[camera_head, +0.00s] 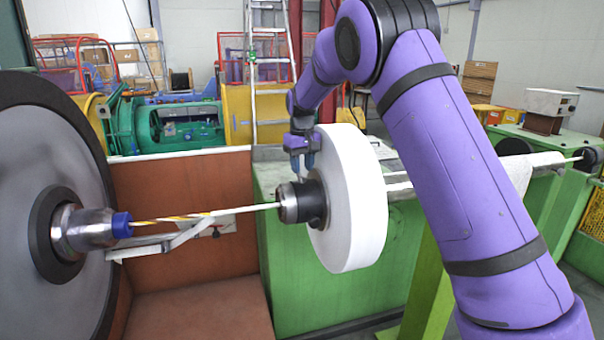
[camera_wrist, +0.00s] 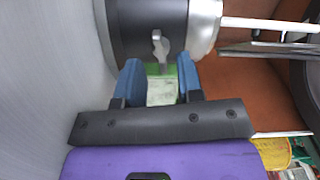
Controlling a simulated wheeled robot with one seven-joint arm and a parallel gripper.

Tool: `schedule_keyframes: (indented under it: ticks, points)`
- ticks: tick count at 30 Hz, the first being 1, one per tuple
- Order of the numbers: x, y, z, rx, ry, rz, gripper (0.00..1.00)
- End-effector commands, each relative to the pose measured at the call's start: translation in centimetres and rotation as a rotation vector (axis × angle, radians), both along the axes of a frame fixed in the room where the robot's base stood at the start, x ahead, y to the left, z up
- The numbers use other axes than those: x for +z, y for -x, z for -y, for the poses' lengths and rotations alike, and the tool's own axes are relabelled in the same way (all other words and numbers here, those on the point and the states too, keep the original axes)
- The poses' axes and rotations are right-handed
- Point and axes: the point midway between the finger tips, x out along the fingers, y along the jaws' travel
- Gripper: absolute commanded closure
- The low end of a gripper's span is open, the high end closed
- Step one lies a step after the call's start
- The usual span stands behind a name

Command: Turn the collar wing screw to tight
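The collar (camera_head: 304,204) is a dark ring with a silver front end, on the rod at the face of the white disc. In the wrist view, the collar (camera_wrist: 146,25) fills the top. The collar wing screw (camera_wrist: 160,46) is a small grey metal tab standing out from the dark part of the collar. My gripper (camera_wrist: 160,72) is open, with its two blue fingers on either side of the line of the wing screw. The fingertips look just short of the wing or level with it; I cannot tell contact. In the head view, my gripper (camera_head: 303,164) is right above the collar.
The white disc (camera_head: 362,205) stands close beside my gripper. A thin rod (camera_head: 250,208) runs left from the collar to a blue-tipped hub (camera_head: 121,225) on the large grey wheel (camera_head: 50,140). A green machine body (camera_head: 300,290) lies below.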

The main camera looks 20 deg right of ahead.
Motion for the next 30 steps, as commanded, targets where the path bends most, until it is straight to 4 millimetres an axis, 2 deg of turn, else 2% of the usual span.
schedule_keyframes:
  ticks: [6, 17, 18, 22, 30]
  points:
    - [-2.2, 0.0, 0.0, -0.001, -0.001, 0.000, 0.66]
    - [-2.7, 0.0, 0.0, 0.000, 0.000, 0.001, 0.66]
    - [-2.7, 0.0, 0.0, 0.000, 0.000, 0.001, 0.71]
    - [-2.7, 0.0, 0.0, 0.000, 0.000, 0.001, 1.00]
    - [-2.7, 0.0, 0.0, -0.008, 0.000, 0.002, 1.00]
